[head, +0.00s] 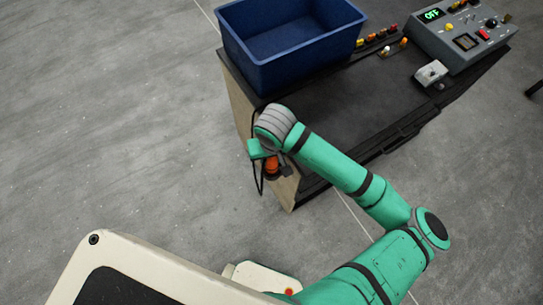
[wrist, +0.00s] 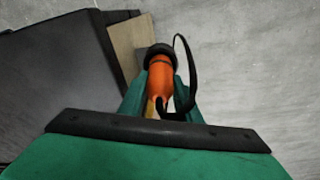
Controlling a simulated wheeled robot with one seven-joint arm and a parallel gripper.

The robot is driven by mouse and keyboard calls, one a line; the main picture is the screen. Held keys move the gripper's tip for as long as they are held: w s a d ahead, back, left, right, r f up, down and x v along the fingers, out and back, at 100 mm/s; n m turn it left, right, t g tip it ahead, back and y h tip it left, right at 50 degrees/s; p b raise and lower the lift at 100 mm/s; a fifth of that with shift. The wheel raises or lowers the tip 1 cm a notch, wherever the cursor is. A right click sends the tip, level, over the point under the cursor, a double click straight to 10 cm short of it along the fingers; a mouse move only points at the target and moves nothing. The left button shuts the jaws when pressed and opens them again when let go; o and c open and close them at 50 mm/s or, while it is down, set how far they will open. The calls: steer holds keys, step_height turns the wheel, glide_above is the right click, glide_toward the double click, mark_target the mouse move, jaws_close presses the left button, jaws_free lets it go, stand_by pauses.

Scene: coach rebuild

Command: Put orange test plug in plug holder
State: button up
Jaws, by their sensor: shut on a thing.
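The orange test plug (head: 271,166) is at the wooden end panel of the workbench, below my green gripper (head: 266,158). In the wrist view my gripper (wrist: 160,84) is shut on the orange plug (wrist: 160,72), one finger on each side. A black cable loops from the plug to the right. A black round part (wrist: 158,50) is at the plug's far end; I cannot tell if it belongs to the plug or the plug holder. A small dark piece (head: 287,171) beside the plug at the panel may be the holder. My gripper partly hides this spot.
A grey control box (head: 463,30) reading OFF, a small grey device (head: 431,73) and several coloured plugs stand farther along. The grey floor left of the bench is clear.

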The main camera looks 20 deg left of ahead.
steer(key=shift+f, duration=0.75)
stand_by(0.4)
steer(key=shift+f, duration=0.1)
stand_by(0.6)
steer(key=shift+w, duration=0.15)
stand_by(0.4)
steer(key=shift+a, duration=0.15)
steer(key=shift+d, duration=0.3)
steer(key=shift+s+a, duration=0.1)
steer(key=shift+s, duration=0.1)
steer(key=shift+f, duration=0.45)
stand_by(0.4)
